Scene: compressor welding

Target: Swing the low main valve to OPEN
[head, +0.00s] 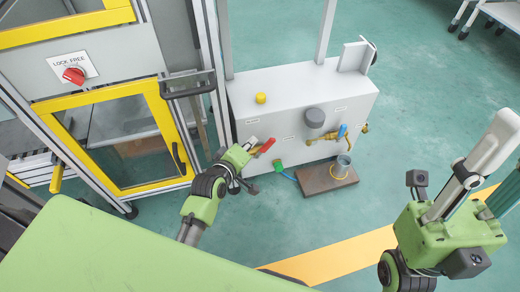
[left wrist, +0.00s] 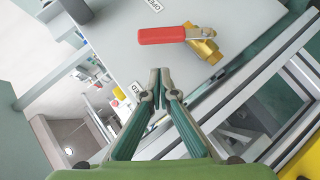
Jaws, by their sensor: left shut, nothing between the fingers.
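The low main valve has a red lever handle (head: 266,146) on the front of the white cabinet. In the left wrist view the red handle (left wrist: 162,35) extends left from its brass body (left wrist: 205,45), with a label reading OPEN (left wrist: 152,5) near it. A second label (left wrist: 135,90), partly hidden, ends in ED. My left gripper (head: 249,144) is close to the handle in the head view; in the wrist view its fingertips (left wrist: 160,74) are together, empty and apart from the handle. My right gripper (head: 500,150) is raised at right, its fingers apart and partly cut off.
The white cabinet (head: 290,85) carries a yellow knob (head: 260,98), a grey cap (head: 315,118) and a blue-handled valve (head: 342,130). A metal cup (head: 342,166) stands on a brown tray (head: 315,182) on the floor. A yellow-framed door (head: 120,190) stands close on the left.

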